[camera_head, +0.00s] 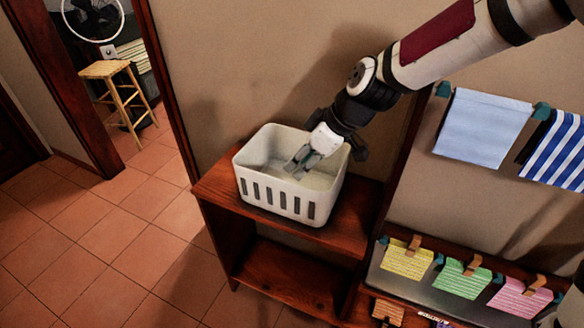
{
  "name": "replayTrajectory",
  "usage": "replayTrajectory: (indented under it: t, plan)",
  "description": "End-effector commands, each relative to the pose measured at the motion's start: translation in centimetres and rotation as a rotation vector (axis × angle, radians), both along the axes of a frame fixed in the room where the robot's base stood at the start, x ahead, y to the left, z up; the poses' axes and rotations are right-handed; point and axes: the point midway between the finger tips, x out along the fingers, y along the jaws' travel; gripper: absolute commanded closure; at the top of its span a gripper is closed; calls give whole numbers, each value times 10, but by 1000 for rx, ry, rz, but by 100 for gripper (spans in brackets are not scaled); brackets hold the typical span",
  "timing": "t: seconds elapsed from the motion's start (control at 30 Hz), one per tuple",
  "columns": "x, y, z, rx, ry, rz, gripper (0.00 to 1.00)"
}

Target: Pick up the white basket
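The white basket (288,201) stands upright on the top of a dark reddish wooden shelf unit (352,222). It has a row of vertical slots in its front wall and looks empty apart from my gripper's fingers. My arm comes in from the upper right. My gripper (297,166) points down into the basket, with its fingertips inside or above the opening near the middle. The fingers are small and close together here, so I cannot tell whether they are open, shut or touching a wall.
The beige wall is close behind the shelf. Blue (483,128) and striped (558,152) cloths hang at the right. Yellow (406,261), green (462,278) and pink (520,297) cloths hang below them. Tiled floor (120,230) is clear at the left, with a stool (112,85) beyond the doorway.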

Motion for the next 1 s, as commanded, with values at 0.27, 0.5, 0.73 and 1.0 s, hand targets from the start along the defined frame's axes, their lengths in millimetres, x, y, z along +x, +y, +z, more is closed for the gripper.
replayTrajectory:
  t: [0.27, 0.5, 0.73, 1.0]
  plan:
    - [11, 19, -19, 41, -12, 33, 72]
    - [19, 42, -58, 39, -11, 33, 72]
    - [24, 53, -77, 38, -12, 28, 72]
    - [30, 68, -98, 39, -11, 30, 72]
